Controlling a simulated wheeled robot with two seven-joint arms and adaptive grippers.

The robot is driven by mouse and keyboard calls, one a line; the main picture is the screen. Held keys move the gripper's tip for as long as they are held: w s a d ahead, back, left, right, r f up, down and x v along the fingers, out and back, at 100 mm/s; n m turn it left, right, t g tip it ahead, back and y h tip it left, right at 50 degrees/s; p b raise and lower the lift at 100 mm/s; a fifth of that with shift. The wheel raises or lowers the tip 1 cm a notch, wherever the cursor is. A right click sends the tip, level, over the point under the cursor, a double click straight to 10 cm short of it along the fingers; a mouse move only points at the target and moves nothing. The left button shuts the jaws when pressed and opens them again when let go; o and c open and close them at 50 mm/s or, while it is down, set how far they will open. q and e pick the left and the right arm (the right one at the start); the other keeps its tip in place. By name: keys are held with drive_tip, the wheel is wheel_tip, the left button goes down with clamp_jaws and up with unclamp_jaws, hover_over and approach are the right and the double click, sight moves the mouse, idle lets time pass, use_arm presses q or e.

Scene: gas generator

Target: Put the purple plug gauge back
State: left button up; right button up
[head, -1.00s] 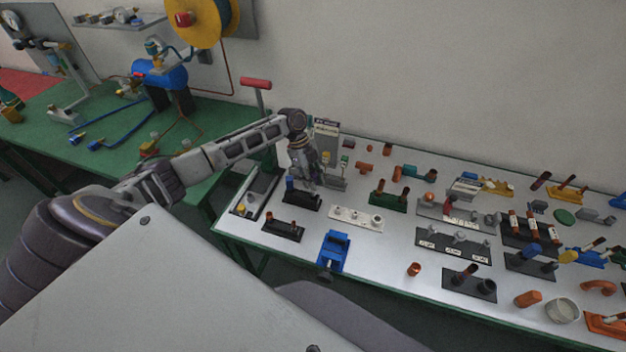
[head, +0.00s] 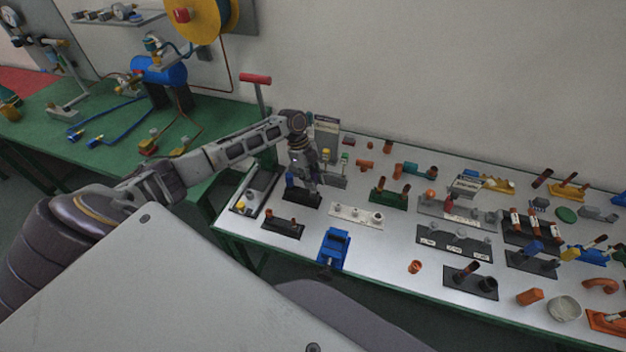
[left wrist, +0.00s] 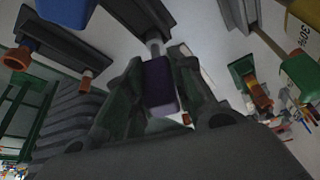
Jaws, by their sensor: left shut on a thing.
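The purple plug gauge (left wrist: 160,86) sits between the fingers of my left gripper (left wrist: 150,98) in the left wrist view, and they are shut on it. Its grey pin end points toward a black stand (left wrist: 128,12); whether the pin is in the stand or just above it, I cannot tell. The gauge is too small to make out there. My right gripper is not in view.
A black stand with orange pegs (head: 283,229) and a blue block (head: 334,246) stand in front. A white holder (head: 356,216) and a green stand (head: 389,197) are to the right. Many gauges crowd the table's right side. A red-handled lever (head: 256,79) rises behind the arm.

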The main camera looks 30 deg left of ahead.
use_arm(q)
drive_tip(key=shift+f+b, duration=0.95)
drive_tip(key=shift+f, duration=0.85)
drive_tip(key=o, duration=1)
drive_tip(key=shift+c, duration=0.2)
drive_tip(key=shift+r, duration=0.1)
drive_tip(key=v, duration=0.7)
drive_tip(key=shift+a+r, duration=0.1)
drive_tip(key=shift+r, duration=0.05)
drive_tip(key=shift+s, duration=0.1)
